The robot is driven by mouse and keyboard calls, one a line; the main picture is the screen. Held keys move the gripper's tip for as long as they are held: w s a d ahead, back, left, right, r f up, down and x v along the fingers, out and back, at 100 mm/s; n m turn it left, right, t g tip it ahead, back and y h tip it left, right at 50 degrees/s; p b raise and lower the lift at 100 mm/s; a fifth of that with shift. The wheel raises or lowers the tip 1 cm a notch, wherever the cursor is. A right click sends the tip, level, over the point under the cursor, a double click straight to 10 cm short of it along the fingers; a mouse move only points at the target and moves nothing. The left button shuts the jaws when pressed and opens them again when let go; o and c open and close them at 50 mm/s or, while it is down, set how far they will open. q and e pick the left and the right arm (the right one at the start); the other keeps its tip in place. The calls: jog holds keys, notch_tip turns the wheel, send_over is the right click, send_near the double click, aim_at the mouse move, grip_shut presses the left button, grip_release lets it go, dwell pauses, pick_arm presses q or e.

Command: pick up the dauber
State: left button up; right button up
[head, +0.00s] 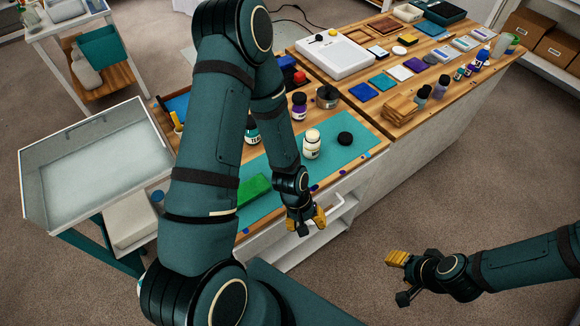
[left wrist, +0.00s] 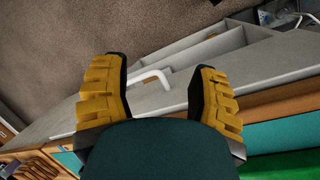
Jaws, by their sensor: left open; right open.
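I cannot pick out the dauber with certainty in either view; my left arm hides part of the near bench in the head view. My right gripper (head: 399,278) is open and empty over the floor, right of the bench.
On the teal mat (head: 277,160) stand a white jar (head: 312,145), a black lid (head: 345,138) and a green block (head: 254,189). A purple-labelled bottle (head: 299,106) and a dark metal cup (head: 327,97) stand behind. A white-walled tray (head: 97,160) is at left.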

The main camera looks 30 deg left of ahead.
pick_arm(q)
jog(key=w+a+r+n+y, duration=0.2)
jog(key=w+a+r+n, duration=0.3)
jog(key=r, duration=0.3)
jog(key=w+a+r+n+y, duration=0.1)
jog(key=w+a+r+n, duration=0.1)
jog(key=w+a+r, duration=0.5)
jog(key=f, duration=0.2)
jog(key=s+f, duration=0.1)
jog(key=f, duration=0.1)
jog(key=s+d+f, duration=0.1)
jog(key=f, duration=0.2)
jog(key=shift+b, duration=0.4)
jog(key=shift+s+a+f, duration=0.1)
jog(key=shift+s+f, duration=0.15)
jog(key=shift+f, duration=1.1)
jog(key=shift+s+f, duration=0.2)
jog(key=shift+f, duration=1.1)
grip_shut()
